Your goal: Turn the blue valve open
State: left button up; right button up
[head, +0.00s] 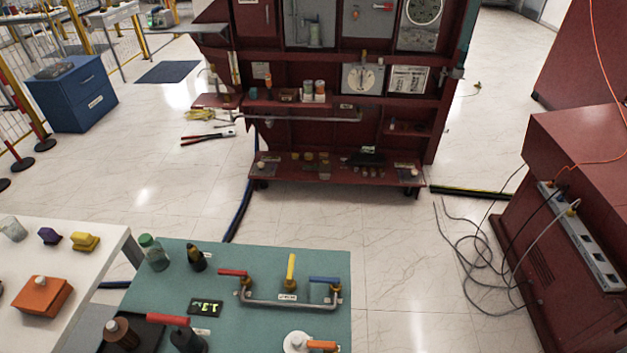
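The blue valve (325,281) sits at the right end of a metal pipe assembly (290,302) on the teal-topped table (265,255) at the bottom of the head view. Its blue handle lies sideways, roughly along the pipe run. On the same assembly are a yellow handle (291,268), pointing away from me, and a red handle (233,272) at the left end, lying sideways. Neither my left nor my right gripper shows in the head view.
Green (153,251) and dark (196,257) bottles and a digital display (206,307) stand left of the pipes. A larger red-handled item (178,322) and an orange-handled one (320,346) are nearer. Cables (480,255) lie on the floor at right.

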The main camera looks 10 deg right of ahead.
aim_at(336, 281)
jog(key=j+z, duration=0.2)
jog(key=z, duration=0.2)
jog(key=k+u, duration=0.25)
jog(key=k, duration=0.15)
jog(key=k+j+u, duration=0.25)
jog(key=i+l+u, duration=0.3)
jog(key=i, duration=0.2)
jog(key=i+l+u, duration=0.25)
jog(key=i+l, duration=0.25)
